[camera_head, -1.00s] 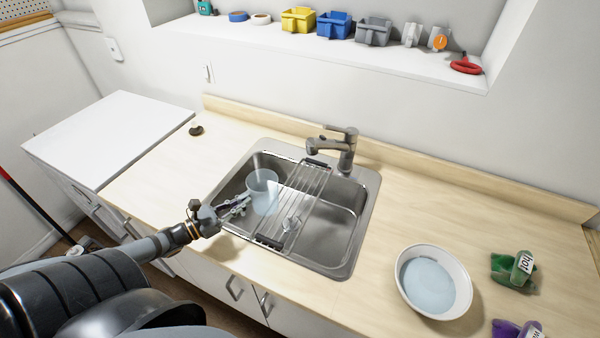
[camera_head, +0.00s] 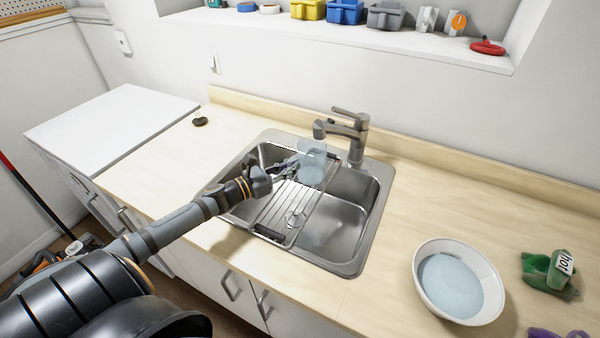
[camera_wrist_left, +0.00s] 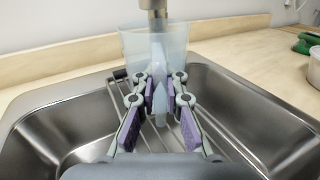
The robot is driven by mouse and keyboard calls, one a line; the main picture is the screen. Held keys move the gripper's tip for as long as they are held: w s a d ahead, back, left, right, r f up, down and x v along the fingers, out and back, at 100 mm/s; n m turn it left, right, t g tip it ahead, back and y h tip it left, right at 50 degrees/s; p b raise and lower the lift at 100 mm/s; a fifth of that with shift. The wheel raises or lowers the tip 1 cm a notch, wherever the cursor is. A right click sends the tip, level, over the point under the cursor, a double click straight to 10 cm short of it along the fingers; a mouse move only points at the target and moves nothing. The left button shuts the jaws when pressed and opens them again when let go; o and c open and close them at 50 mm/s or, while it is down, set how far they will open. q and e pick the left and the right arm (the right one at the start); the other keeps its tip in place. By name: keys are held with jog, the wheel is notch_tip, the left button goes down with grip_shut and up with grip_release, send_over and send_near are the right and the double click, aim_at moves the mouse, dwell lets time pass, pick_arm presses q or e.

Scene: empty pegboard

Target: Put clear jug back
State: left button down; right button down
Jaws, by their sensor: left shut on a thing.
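The clear jug (camera_head: 312,165) is pale, see-through and upright. It is over the back part of the sink's drying rack, close to the faucet. My left gripper (camera_head: 291,168) is shut on it from the front left. In the left wrist view the jug (camera_wrist_left: 172,48) stands ahead of my left gripper (camera_wrist_left: 160,98), with its handle between the purple-padded fingers. The faucet spout shows at the jug's top there; I cannot tell whether they touch. My right gripper is not in view.
The steel sink (camera_head: 340,225) has a wire drying rack (camera_head: 292,210) across its middle, with a small clear item on it. The faucet (camera_head: 345,130) stands behind. Left counter is mostly clear.

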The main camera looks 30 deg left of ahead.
aim_at(300, 171)
pick_arm(q)
jog(key=x, duration=0.3)
jog(key=shift+w+b, duration=0.2)
jog(key=shift+b, duration=0.15)
jog(key=shift+f, duration=0.5)
jog(key=shift+s+f, duration=0.15)
jog(key=shift+f, duration=0.15)
jog(key=c, duration=1.4)
grip_release()
